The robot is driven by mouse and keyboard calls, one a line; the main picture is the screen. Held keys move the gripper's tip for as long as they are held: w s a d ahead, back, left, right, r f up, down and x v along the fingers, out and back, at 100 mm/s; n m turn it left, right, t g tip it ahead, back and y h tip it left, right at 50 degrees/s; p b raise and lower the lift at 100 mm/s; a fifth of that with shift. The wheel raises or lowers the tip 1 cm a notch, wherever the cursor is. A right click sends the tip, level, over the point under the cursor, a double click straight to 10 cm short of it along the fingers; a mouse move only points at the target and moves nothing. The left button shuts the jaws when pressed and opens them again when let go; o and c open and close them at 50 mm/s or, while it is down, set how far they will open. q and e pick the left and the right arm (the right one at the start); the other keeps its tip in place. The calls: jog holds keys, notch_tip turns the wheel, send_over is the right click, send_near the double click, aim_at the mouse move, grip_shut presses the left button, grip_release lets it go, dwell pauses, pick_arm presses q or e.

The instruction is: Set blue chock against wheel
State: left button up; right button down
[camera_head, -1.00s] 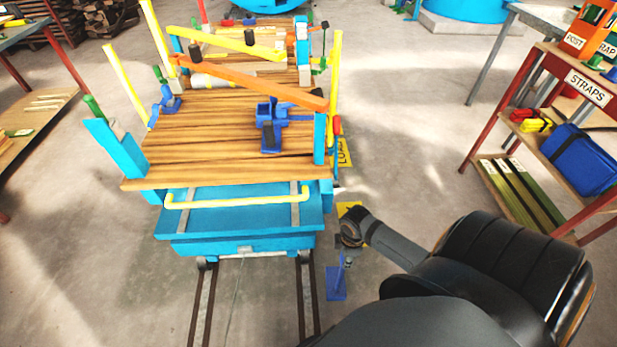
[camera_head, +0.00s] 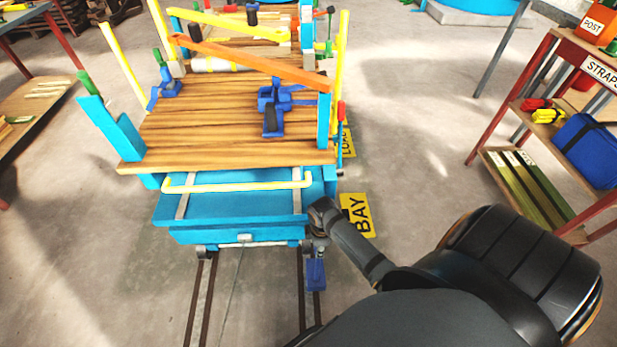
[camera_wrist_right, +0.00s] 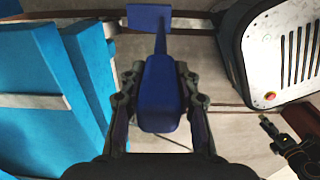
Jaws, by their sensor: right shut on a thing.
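My right gripper (camera_head: 318,240) is shut on the blue chock (camera_head: 316,274), which hangs below it by the near right corner of the blue cart (camera_head: 240,208). In the right wrist view the chock (camera_wrist_right: 160,95) sits between the two fingers of the gripper (camera_wrist_right: 158,105), with a thin stem and a flat blue plate beyond it. The cart's near left wheel (camera_head: 200,252) shows small on the left rail. The near right wheel is mostly hidden behind my gripper, so I cannot tell whether the chock touches it.
Two rails (camera_head: 201,295) run under the cart. The cart's wooden deck (camera_head: 225,135) carries yellow and orange bars and blue clamps. A yellow BAY plate (camera_head: 358,215) lies on the floor to the right. A strap shelf (camera_head: 540,130) stands farther right, with clear floor between.

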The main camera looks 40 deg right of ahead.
pick_arm(q)
jog(key=w+b, duration=0.1)
jog(key=w+r+b, duration=0.1)
jog(key=w, duration=0.3)
jog(key=shift+w+d+r+b, duration=0.2)
jog(key=shift+w+d+b, duration=0.05)
jog(key=shift+b, duration=0.15)
pick_arm(e)
notch_tip(320, 180, down, 8)
jog(key=w+a, duration=0.2)
jog(key=w, duration=0.1)
jog(key=shift+a+r, duration=0.2)
jog(key=shift+r, duration=0.05)
jog(key=c, duration=1)
grip_release()
jog(key=shift+s+f, duration=0.15)
pick_arm(q)
jog(key=s+f+p, duration=0.1)
jog(key=s+p, duration=0.3)
jog(key=s, duration=0.3)
jog(key=shift+a+f, duration=0.25)
pick_arm(e)
notch_tip(320, 180, up, 12)
jog(key=shift+r, duration=0.1)
